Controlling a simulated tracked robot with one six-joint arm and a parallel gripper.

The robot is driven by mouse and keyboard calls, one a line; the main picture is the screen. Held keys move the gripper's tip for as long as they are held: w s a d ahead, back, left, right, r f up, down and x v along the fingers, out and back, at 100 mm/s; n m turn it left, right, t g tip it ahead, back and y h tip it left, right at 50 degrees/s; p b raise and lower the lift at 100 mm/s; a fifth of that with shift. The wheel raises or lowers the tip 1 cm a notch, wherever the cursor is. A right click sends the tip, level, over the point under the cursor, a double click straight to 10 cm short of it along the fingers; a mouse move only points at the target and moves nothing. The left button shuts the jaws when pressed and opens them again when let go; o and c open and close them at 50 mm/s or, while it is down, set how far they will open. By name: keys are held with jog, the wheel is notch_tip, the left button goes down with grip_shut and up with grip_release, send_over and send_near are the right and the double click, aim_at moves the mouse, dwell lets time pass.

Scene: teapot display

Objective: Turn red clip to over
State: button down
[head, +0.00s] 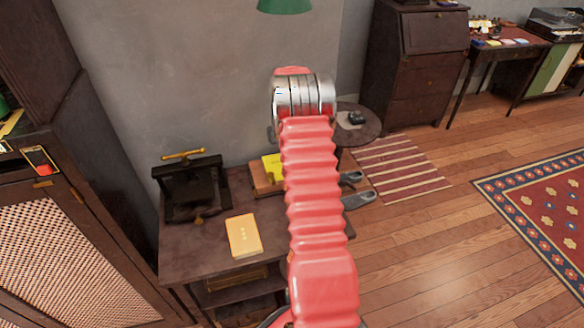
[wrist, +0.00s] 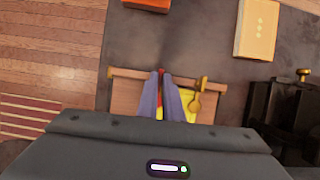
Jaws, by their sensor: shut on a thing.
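In the wrist view, the two blue-grey fingers of my gripper (wrist: 161,78) are nearly together over a wooden board or shallow box. A narrow red piece (wrist: 160,104), which looks like the red clip, shows between them, and my gripper is shut on it. Most of the clip is hidden by the fingers, so I cannot tell which way it is turned. A yellow sheet (wrist: 178,112) lies under and right of the fingers. A brass spoon-shaped piece (wrist: 196,98) is beside them. In the head view my red arm hides the gripper and clip.
The wooden board (head: 262,191) sits on a dark table (head: 190,245). A yellow book (head: 243,236) and a black press (head: 192,190) with a brass handle stand left of my arm. An orange-red object (wrist: 146,4) lies at the wrist view's top edge. Open floor is to the right.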

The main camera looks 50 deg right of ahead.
jog(key=shift+w+a+r, duration=0.1)
jog(key=shift+w, duration=0.2)
jog(key=c, duration=1.9)
grip_release()
jog(key=shift+s, duration=0.2)
jog(key=shift+v, duration=3.65)
jog(key=shift+w, duration=0.1)
